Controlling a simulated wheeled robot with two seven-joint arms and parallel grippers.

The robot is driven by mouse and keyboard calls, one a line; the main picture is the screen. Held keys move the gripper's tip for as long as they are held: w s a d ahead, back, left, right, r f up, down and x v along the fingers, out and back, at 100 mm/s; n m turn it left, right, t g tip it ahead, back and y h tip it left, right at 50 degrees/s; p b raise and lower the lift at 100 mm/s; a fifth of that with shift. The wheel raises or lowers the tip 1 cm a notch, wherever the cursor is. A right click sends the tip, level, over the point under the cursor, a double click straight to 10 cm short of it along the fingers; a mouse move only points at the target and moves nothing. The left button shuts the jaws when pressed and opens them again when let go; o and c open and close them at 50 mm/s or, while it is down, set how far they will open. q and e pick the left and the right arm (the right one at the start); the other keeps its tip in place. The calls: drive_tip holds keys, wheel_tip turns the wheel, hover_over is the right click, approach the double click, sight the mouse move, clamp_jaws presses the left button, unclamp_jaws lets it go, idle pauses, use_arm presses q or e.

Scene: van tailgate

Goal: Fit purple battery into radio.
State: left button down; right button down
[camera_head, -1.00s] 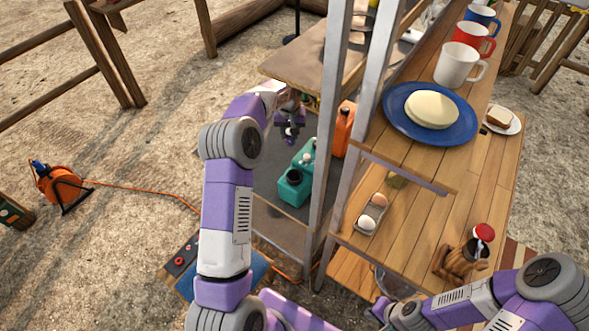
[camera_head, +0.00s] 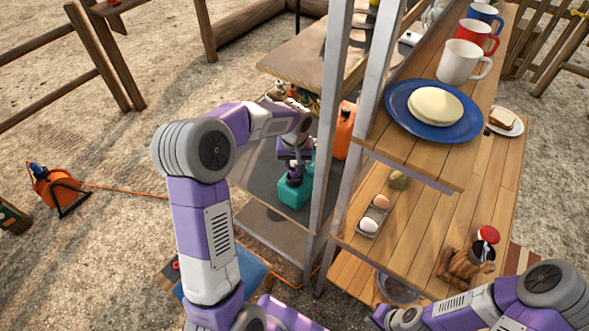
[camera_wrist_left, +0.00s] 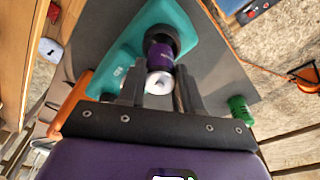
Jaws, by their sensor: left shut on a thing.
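In the left wrist view, the left gripper (camera_wrist_left: 160,88) is shut on a dark cylinder with a purple band and a pale end, apparently the purple battery (camera_wrist_left: 160,52).
An orange bottle (camera_head: 343,132) stands beside the jug, near upright metal posts (camera_head: 330,120). A green cylinder (camera_wrist_left: 240,110) shows in the wrist view. Wooden shelves at right hold a blue plate (camera_head: 397,118), mugs and eggs. An orange cable reel (camera_head: 60,188) lies on open ground.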

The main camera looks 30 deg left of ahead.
use_arm(q)
wheel_tip(320, 180, down, 3)
drive_tip(key=shift+r, duration=0.1)
drive_tip(key=c, duration=0.8)
unclamp_jaws()
drive_tip(key=shift+o, duration=0.2)
drive_tip(key=shift+s+d+r+p, duration=0.1)
drive_tip(key=shift+s+r+p, duration=0.1)
drive_tip(key=shift+r, duration=1.05)
drive_tip(key=shift+s+d+r+p, duration=0.1)
drive_tip(key=shift+r+p, duration=0.1)
drive_tip(key=shift+r, duration=1.05)
drive_tip(key=shift+s+r+p, duration=0.1)
drive_tip(key=shift+r+p, duration=0.1)
drive_tip(key=shift+r, duration=1.05)
